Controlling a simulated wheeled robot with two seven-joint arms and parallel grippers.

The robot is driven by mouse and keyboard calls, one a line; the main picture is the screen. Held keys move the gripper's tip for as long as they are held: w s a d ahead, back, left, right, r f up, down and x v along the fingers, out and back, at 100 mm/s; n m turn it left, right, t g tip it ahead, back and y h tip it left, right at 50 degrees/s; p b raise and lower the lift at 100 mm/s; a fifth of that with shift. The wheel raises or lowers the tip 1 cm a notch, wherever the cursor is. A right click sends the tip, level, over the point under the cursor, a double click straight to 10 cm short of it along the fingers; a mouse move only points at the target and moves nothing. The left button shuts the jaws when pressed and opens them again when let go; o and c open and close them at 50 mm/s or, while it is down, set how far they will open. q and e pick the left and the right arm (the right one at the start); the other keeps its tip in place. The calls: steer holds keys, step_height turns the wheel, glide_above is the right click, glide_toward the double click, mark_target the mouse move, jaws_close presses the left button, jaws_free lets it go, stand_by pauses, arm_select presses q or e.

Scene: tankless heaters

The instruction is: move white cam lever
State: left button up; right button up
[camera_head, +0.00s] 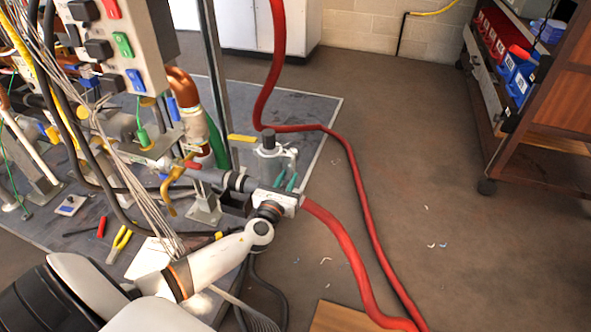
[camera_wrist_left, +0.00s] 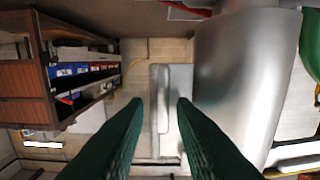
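A grey cylindrical fitting (camera_head: 268,165) with a dark round top stands at the right edge of the grey platform. A pale lever (camera_head: 291,156) shows at its right side, just beyond my fingers. My left gripper (camera_head: 286,181) has two teal fingers pointing up at the fitting. In the left wrist view the fingers (camera_wrist_left: 160,108) are apart, and a pale grey lever-like piece (camera_wrist_left: 165,95) shows between and beyond them. Contact cannot be told. The silver cylinder (camera_wrist_left: 240,75) fills the right side there. My right gripper is not in view.
Red hoses (camera_head: 345,175) run right of the gripper. The platform (camera_head: 310,120) carries pipes, cables and tools, including yellow-handled pliers (camera_head: 119,240). A wooden cart (camera_head: 545,130) with red and blue bins stands at right. Brown floor between is mostly clear.

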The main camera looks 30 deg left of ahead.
mark_target(291, 174)
arm_select(q)
steer(key=b+x, duration=0.1)
steer(key=x, duration=0.4)
steer(key=shift+w, duration=0.4)
jaws_close()
